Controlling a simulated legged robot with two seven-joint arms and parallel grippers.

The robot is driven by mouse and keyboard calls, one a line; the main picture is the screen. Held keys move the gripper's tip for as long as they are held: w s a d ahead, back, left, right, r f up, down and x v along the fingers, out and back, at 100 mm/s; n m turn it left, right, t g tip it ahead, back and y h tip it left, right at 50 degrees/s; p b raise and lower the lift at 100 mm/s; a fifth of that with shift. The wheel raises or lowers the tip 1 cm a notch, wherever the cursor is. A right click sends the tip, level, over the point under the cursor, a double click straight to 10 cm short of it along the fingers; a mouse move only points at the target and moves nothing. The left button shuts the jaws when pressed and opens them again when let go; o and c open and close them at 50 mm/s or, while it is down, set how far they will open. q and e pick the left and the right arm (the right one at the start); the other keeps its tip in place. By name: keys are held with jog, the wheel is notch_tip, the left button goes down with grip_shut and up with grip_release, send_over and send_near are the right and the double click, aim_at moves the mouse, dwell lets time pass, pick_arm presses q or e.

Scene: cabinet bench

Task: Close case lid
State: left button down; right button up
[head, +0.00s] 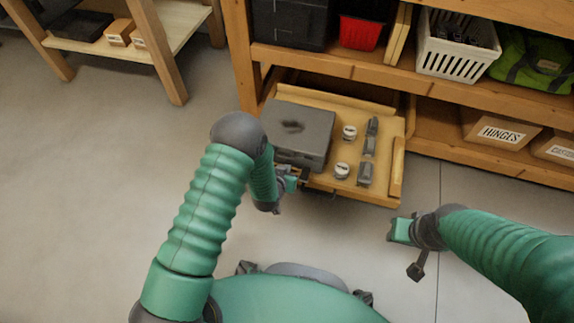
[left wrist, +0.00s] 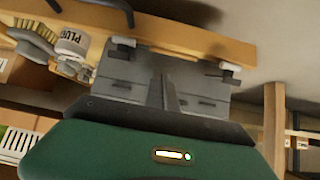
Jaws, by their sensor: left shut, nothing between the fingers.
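A grey case (head: 298,135) sits at the left of the pulled-out wooden drawer. Its lid looks down and flat over the base, with a dark mark on top. I cannot tell whether a small gap is left under the lid. My left gripper (head: 291,180) is shut and empty, low at the front of the case by the drawer's front edge. I cannot tell whether it touches the case.
The drawer (head: 384,185) also holds small white jars (head: 342,170) and grey metal parts (head: 366,173) right of the case. Above it is a shelf with a red bin (head: 360,33) and a white basket (head: 455,55). The floor in front is clear.

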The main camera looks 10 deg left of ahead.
pick_arm(q)
jog(key=shift+r, duration=0.4)
jog(key=d+p+v, duration=0.1)
jog(key=p+v, duration=0.8)
jog(key=v, duration=0.8)
notch_tip(320, 180, up, 9)
jog(key=a+g, duration=0.3)
jog(key=g, duration=0.1)
jog(key=s+a+r+g+p, duration=0.1)
jog(key=s+a+r+g, duration=0.25)
jog(key=s+r, duration=0.7)
jog(key=w+p+v, duration=0.2)
jog(key=p+v, duration=1)
jog(key=w+r+p+v, duration=0.1)
jog(key=w+p+v, duration=0.2)
jog(key=p+v, duration=0.9)
jog(key=w+d+r+p+v, duration=0.1)
jog(key=w+p+v, duration=0.2)
jog(key=p+v, duration=0.9)
jog(key=shift+w+d+p, duration=0.4)
jog(key=shift+d+p, duration=0.05)
jog(key=shift+d, duration=0.1)
